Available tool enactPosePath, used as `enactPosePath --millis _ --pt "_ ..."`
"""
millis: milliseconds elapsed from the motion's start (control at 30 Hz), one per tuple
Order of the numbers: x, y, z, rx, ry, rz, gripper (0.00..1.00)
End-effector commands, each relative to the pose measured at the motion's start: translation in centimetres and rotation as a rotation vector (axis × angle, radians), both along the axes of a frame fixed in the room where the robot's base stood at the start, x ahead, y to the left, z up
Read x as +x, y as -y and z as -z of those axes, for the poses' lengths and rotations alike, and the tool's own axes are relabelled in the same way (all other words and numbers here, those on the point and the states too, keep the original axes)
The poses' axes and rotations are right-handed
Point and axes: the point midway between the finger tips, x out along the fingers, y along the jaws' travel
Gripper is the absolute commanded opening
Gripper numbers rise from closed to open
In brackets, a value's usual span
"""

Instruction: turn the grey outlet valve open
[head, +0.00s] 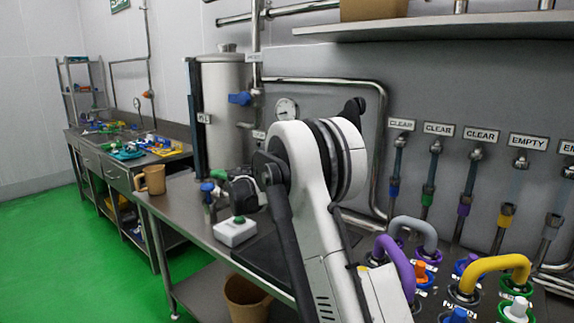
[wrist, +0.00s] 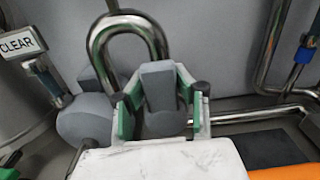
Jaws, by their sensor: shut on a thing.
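My gripper (wrist: 160,105) shows in the wrist view, its green-padded fingers on either side of a grey block-shaped handle. This handle appears to be the grey outlet valve (wrist: 159,84), and the fingers are shut on it. A rounded grey body (wrist: 84,120) is beside the left finger. In the head view my white arm stands in front of the bench, and I cannot make out the grey valve or the grip there. How far the handle is turned cannot be told.
A shiny bent pipe (wrist: 127,35) rises behind the fingers. In the head view a steel tank (head: 224,105), a blue-handled valve (head: 240,98) and a white box with a green button (head: 235,231) are left of my arm. Purple (head: 400,262) and yellow (head: 495,267) hose loops are at right.

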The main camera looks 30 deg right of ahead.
Motion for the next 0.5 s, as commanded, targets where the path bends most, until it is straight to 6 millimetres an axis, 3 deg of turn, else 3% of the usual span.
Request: enactPosePath --millis 67,100,233,500 --pt "0.05 -0.09 0.02 -0.001 -0.002 -0.002 0.00" --pt "0.05 -0.09 0.02 -0.001 -0.002 -0.002 0.31" --pt "0.05 -0.07 0.01 0.000 -0.001 -0.001 0.48" --pt "0.02 -0.10 -0.01 0.000 0.000 -0.001 0.49"
